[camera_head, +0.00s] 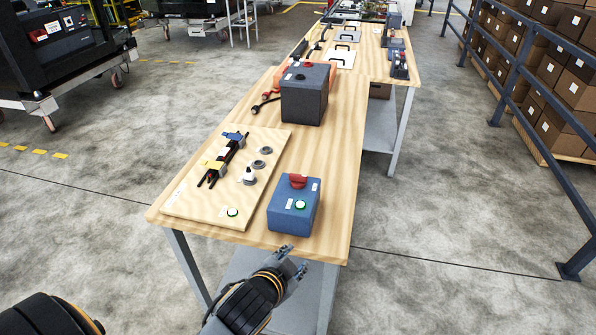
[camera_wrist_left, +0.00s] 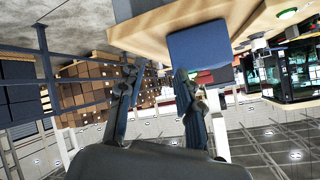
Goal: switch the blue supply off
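The blue supply (camera_head: 292,212) is a blue box near the front edge of the wooden workbench. I cannot tell how the knob is turned. My left gripper (camera_head: 294,260) is open and empty, just in front of the bench edge, below and apart from the box. My right gripper is not in view.
A wooden board (camera_head: 200,205) with connectors, grey rings and a green-rimmed button lies left of the blue box. A dark grey box with a red knob (camera_head: 303,100) stands behind. The bench (camera_head: 335,200) is bare right of the blue box. A blue railing (camera_head: 535,95) stands at right.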

